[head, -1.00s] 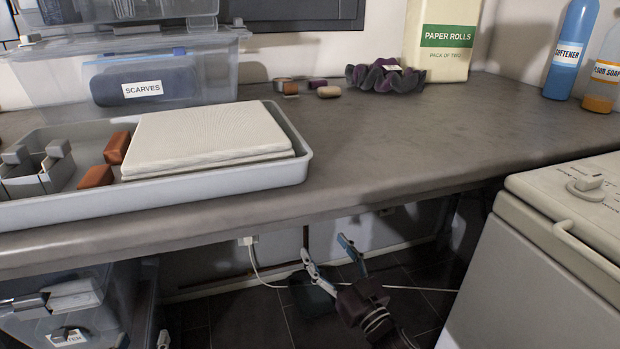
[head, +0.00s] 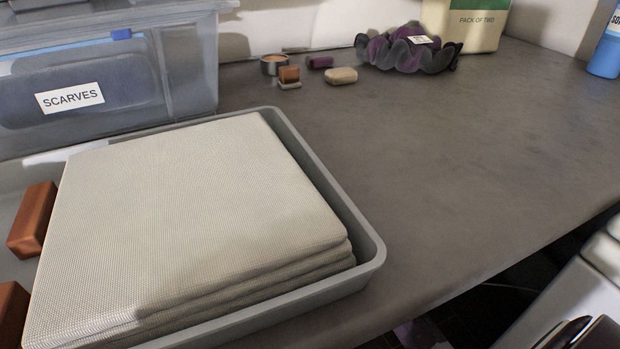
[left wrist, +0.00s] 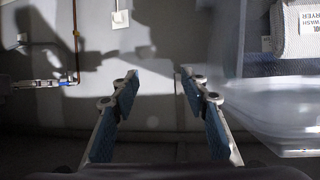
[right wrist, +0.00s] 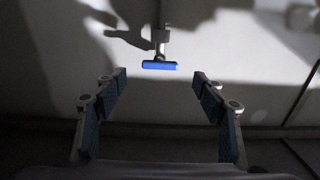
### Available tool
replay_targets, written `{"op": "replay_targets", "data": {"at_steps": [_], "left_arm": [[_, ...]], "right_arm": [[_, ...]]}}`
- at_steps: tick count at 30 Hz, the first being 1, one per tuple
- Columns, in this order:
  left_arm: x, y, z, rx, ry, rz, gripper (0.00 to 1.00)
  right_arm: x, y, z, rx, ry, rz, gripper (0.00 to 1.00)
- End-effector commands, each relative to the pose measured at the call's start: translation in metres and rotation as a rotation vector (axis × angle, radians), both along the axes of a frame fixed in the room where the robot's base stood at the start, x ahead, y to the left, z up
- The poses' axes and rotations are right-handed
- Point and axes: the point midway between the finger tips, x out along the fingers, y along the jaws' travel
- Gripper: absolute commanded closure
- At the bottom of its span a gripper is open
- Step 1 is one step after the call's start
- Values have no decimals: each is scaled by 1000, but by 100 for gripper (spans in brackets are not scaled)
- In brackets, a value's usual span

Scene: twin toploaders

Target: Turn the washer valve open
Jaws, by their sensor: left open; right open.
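In the right wrist view, a valve with a blue bar handle (right wrist: 160,65) is fixed to the wall; the bar lies crosswise in the picture. My right gripper (right wrist: 160,82) is open and empty, with the handle ahead, between the fingertips in the picture and apart from them. In the left wrist view, a small metal fitting (left wrist: 42,84) at the foot of a copper pipe (left wrist: 76,40) is at the left; I cannot tell whether it is the same valve. My left gripper (left wrist: 158,82) is open and empty, facing the wall.
The counter (head: 470,150) holds a tray (head: 372,250) of folded cloths, a scarves bin (head: 190,70) and a scrunchie (head: 410,52). A pale appliance (head: 560,300) stands at lower right. In the left wrist view, a clear bin (left wrist: 285,125) is close on the right.

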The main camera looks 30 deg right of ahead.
Motion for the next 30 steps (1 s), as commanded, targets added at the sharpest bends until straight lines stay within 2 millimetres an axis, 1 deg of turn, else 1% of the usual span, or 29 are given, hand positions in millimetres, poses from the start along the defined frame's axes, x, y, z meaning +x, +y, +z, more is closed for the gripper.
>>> {"op": "replay_targets", "data": {"at_steps": [5,9,12,16,21,28,29,30], "left_arm": [[12,-6,22,-28,-116,-8,59],[21,-12,47,-56,-229,-15,59],[25,-15,63,-74,-300,-20,59],[27,-18,79,-91,-369,-24,59],[27,-19,89,-101,-409,-26,59],[27,-19,90,-102,-412,-26,59],[27,-19,90,-102,-412,-26,59],[27,-19,90,-102,-412,-26,59]], "right_arm": [[24,-2,0,-4,-4,0,36],[44,-3,0,-2,-3,0,36],[56,-3,0,-3,-3,1,36],[67,-4,0,-2,-2,1,36],[73,-4,0,-2,-1,1,36],[73,-4,1,-2,-1,1,36],[73,-4,0,-1,-1,1,37],[73,-4,0,-1,-1,1,42]]}}
